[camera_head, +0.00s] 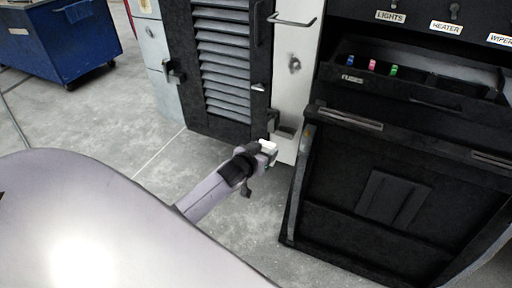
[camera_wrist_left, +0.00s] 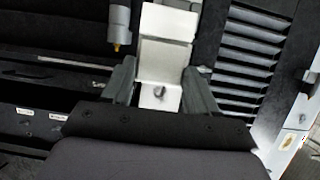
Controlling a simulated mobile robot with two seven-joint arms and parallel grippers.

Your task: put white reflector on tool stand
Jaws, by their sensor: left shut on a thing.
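My left gripper (camera_head: 268,150) is shut on the white reflector (camera_head: 267,145), a small white piece at the end of the arm. The gripper is low in front of the white panel (camera_head: 289,100), between the louvred door and the black cabinet. In the left wrist view, my left gripper (camera_wrist_left: 160,72) has a finger on each side of the white reflector (camera_wrist_left: 163,60). The reflector's outline merges with pale parts behind it. I cannot pick out the tool stand with certainty. My right gripper is not in view.
The louvred door (camera_head: 221,60) is left of the white panel. The black cabinet (camera_head: 400,200) with fuses and labels is close on the right. A grey cylinder with a gold tip (camera_wrist_left: 118,22) shows beside the left finger. A blue cart (camera_head: 60,45) stands far left; the floor between is clear.

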